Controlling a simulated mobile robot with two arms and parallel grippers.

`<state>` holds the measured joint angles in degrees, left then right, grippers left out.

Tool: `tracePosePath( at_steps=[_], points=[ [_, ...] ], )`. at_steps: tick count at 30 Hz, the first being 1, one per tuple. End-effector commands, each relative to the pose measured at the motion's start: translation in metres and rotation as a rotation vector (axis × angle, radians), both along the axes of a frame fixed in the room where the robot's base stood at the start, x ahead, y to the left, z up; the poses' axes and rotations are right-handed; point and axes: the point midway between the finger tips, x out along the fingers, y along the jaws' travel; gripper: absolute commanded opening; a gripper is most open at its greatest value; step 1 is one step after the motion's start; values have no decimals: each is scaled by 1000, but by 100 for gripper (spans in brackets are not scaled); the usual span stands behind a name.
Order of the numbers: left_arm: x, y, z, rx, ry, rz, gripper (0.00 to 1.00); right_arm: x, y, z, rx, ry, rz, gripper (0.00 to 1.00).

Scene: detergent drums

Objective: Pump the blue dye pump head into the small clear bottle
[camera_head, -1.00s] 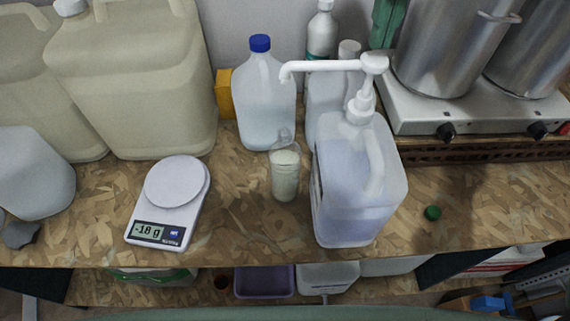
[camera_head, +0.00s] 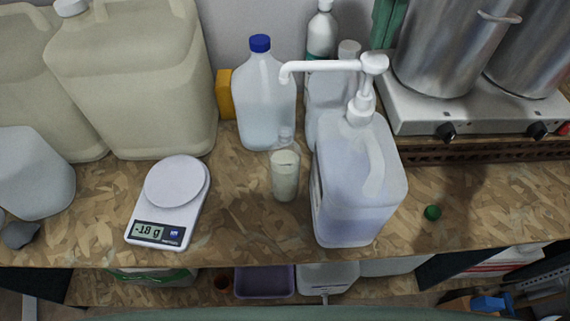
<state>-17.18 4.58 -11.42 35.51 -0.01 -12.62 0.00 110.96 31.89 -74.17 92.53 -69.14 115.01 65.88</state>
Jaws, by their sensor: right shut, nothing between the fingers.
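A white pump head (camera_head: 374,64) with a long spout stands raised on top of a translucent jug (camera_head: 352,200) that holds pale bluish liquid. The spout points left, and its tip hangs well above a small clear bottle (camera_head: 285,182). The bottle stands upright on the bench just left of the jug and looks pale and cloudy inside. I cannot tell how full it is. Neither gripper shows in the head view, and nothing touches the pump head or the bottle.
A white scale (camera_head: 172,203) reading -18 g sits to the left. A clear jug with a blue cap (camera_head: 262,95) and large beige drums (camera_head: 138,85) stand behind. Steel pots (camera_head: 450,45) on a burner are at right. A green cap (camera_head: 432,212) lies near the front edge.

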Motion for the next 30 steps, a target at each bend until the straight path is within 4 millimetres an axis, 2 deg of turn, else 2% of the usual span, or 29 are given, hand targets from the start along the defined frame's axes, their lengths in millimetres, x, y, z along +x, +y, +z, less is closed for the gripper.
tracePosePath(
  at_steps=[14,30],
  points=[
    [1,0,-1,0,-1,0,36,0,0,-2,0,0,0,0],
    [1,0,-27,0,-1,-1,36,0,0,-33,0,0,0,0]
  ],
)
